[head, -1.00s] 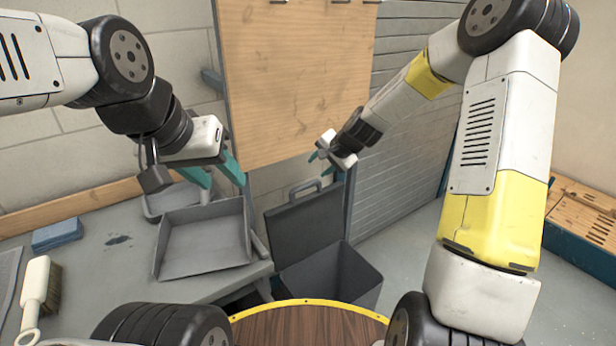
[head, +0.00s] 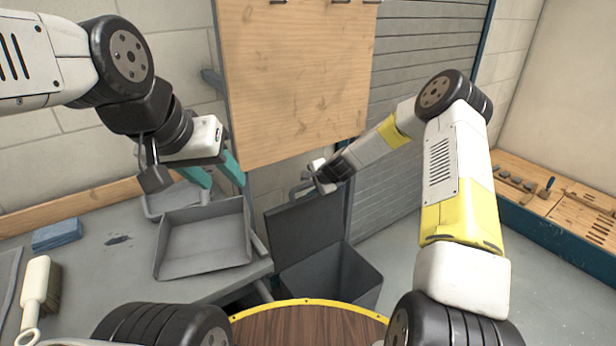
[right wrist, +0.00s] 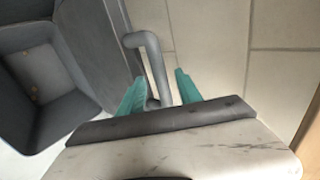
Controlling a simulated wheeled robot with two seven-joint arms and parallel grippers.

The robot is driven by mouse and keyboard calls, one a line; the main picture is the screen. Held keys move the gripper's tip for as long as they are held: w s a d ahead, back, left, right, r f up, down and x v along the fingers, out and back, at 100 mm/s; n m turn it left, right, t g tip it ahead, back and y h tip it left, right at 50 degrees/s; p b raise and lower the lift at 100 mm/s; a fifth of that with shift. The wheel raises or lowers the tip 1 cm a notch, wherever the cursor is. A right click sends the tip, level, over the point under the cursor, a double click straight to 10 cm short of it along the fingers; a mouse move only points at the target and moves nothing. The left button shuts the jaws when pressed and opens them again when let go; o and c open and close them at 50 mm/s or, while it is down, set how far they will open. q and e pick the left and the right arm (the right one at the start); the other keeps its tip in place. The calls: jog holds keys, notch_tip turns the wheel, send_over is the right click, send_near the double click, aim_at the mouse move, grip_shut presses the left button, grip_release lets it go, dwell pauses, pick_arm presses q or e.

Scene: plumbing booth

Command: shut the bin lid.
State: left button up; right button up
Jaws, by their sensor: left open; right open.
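The grey bin (head: 358,276) stands on the floor beside the bench, open at the top. Its lid (head: 305,230) is raised, leaning up at the back. My right gripper (head: 314,180) is at the lid's upper edge, by the handle; its fingers are mostly hidden in the head view. In the right wrist view, the lid handle (right wrist: 155,62) lies between the open teal fingers of my right gripper (right wrist: 157,85). That view also shows the lid (right wrist: 92,40) and the bin's inside (right wrist: 35,80). My left gripper (head: 224,180) is open and empty above the bench.
A grey dustpan-like tray (head: 205,240) lies on the bench (head: 120,265), with another tray (head: 165,203) behind it. A brush (head: 38,285) and blue cloth (head: 57,234) are at left. A wooden board (head: 295,80) hangs above the bin. The floor right of the bin is clear.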

jog(key=shift+w+a+f, duration=0.1)
jog(key=shift+w+f, duration=0.05)
jog(key=shift+c, duration=0.2)
grip_shut()
dwell(1.2)
